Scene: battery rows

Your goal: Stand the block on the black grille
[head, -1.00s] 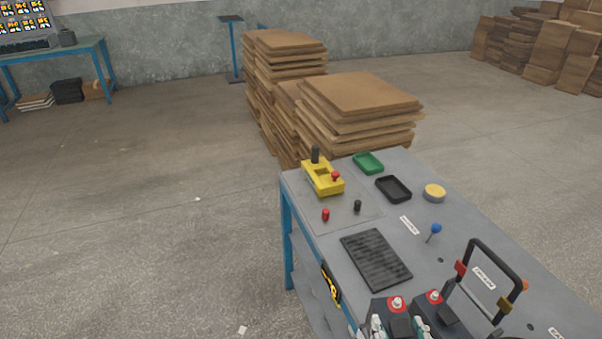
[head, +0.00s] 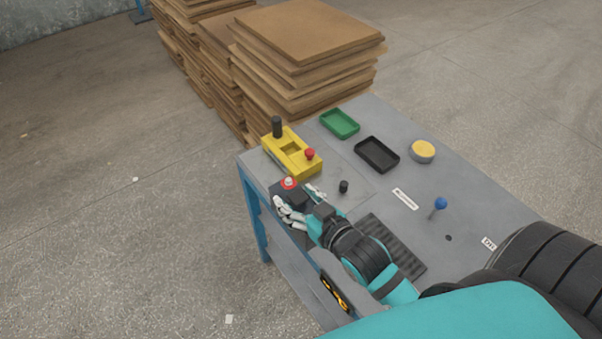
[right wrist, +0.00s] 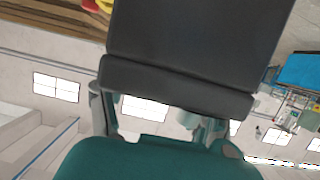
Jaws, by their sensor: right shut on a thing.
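My right gripper (head: 300,206) is shut on a dark block (head: 290,194) with a red ring and pale knob on one end, over the bench's left edge, just below the yellow unit. In the right wrist view the block (right wrist: 195,50) shows as a large dark grey body between the fingers (right wrist: 165,112). I cannot tell whether it touches the bench. The black grille (head: 406,257) lies flat on the bench, to the right of the gripper and partly hidden by my right arm. My left gripper is not in view.
The yellow unit (head: 293,158) with a black post and red knob stands near the gripper. A small black knob (head: 343,187), green tray (head: 340,124), black tray (head: 377,154), yellow-topped disc (head: 423,151) and blue-ball lever (head: 439,204) are on the bench. Cardboard stacks (head: 305,75) stand behind.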

